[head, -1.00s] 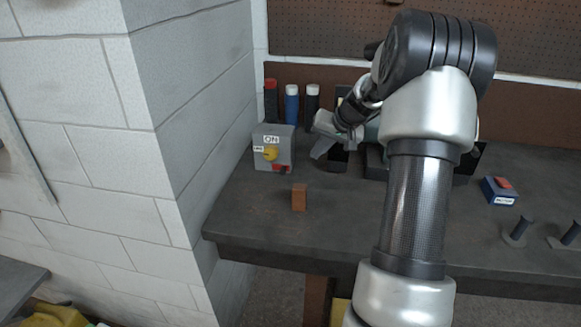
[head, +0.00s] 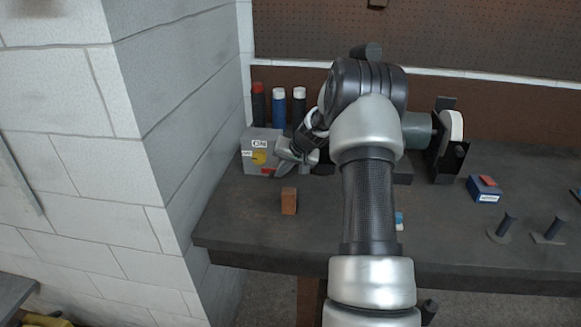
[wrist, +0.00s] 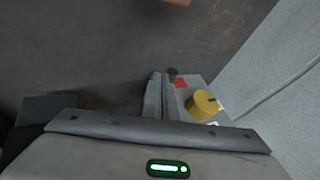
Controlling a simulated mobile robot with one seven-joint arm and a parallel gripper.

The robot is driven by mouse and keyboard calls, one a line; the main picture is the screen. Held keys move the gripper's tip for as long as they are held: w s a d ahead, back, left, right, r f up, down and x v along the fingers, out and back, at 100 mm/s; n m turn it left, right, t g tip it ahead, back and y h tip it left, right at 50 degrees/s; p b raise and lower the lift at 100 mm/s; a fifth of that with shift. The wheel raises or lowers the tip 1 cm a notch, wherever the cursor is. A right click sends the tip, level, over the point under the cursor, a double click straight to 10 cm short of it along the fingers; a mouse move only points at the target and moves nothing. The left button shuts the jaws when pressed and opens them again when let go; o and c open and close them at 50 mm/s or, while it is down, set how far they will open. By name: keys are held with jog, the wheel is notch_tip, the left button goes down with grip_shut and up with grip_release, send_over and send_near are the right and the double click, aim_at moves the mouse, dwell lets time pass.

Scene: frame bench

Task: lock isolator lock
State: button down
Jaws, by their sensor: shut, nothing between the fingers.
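The isolator (head: 248,139) is a grey box with a white "ON" label at the back left of the bench, by the block wall. Its front carries a yellow round knob (head: 259,158) and a red part (head: 267,171) below it. My gripper (head: 281,166) is just right of the box front, partly covering it. In the wrist view the shut, empty fingers (wrist: 159,88) are beside the red part (wrist: 179,83), with the yellow knob (wrist: 202,105) to their right. I cannot tell if they touch the red part.
A brown block (head: 289,201) stands in front of the isolator. Several bottles (head: 279,106) stand behind it. A bench grinder (head: 449,140), a blue box with a red top (head: 484,189) and dark upright pegs (head: 501,229) are to the right. The bench's front left is mostly clear.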

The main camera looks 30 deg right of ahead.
aim_at(270, 173)
jog(key=shift+w+a, duration=0.1)
jog(key=shift+a, duration=0.1)
jog(key=shift+w+a+b, duration=0.45)
jog(key=shift+w+a, duration=0.35)
jog(key=shift+a, duration=0.35)
jog(key=shift+d, duration=0.1)
jog(key=shift+s, duration=0.1)
